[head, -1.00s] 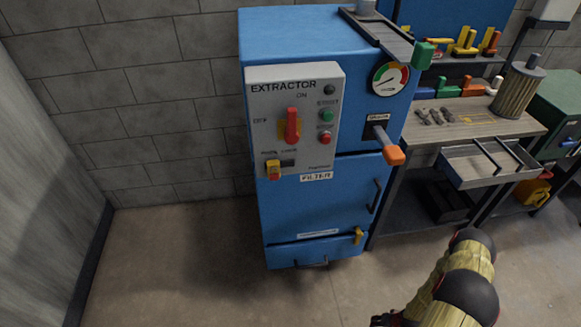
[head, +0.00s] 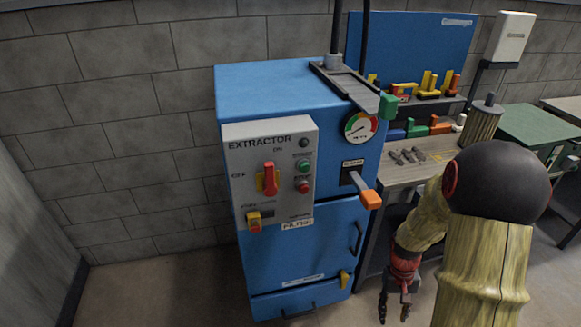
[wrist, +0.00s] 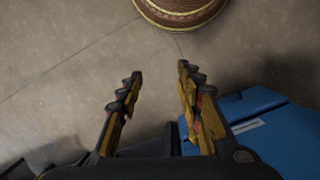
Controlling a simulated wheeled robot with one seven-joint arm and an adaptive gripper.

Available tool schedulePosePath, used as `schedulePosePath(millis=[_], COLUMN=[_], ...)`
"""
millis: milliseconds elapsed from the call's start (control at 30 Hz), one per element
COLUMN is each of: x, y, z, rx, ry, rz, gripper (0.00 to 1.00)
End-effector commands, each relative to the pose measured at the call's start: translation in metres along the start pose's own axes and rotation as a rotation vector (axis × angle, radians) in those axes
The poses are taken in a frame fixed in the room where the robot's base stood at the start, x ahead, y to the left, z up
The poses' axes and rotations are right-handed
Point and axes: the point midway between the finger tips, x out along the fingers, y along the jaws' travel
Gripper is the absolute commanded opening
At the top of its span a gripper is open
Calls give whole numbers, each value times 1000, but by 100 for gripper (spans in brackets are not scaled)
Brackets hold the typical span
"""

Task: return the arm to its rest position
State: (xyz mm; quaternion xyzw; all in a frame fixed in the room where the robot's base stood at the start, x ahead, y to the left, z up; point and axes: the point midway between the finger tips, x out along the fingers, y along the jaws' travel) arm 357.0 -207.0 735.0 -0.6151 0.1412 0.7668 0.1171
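My gripper (head: 394,306) hangs low at the bottom of the head view, in front of the workbench and to the right of the blue extractor cabinet. It points down. In the wrist view my gripper (wrist: 158,95) shows its two fingers spread apart with only bare floor between them. It holds nothing. My arm (head: 480,235) stands large at the right of the head view, bent at a dark round joint, and hides part of the bench.
The blue extractor cabinet (head: 275,90) stands against the block wall, with a red switch (head: 269,178) and an orange-tipped lever (head: 370,198) on its front. The workbench (head: 400,172) stands to its right. The floor (head: 140,295) at the left is clear. A blue surface also shows in the wrist view (wrist: 262,125).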

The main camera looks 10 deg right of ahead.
Motion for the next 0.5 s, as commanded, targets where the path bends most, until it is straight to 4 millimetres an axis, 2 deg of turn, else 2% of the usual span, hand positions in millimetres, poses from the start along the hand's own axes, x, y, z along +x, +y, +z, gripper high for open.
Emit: schedulePosePath(millis=[33,200,500], x=[-26,-90,-180], y=[-8,-35,-79], z=[10,47,113], rx=[-9,-33,-100], ry=[14,47,178], rz=[2,-7,-35], gripper=[36,36,36])
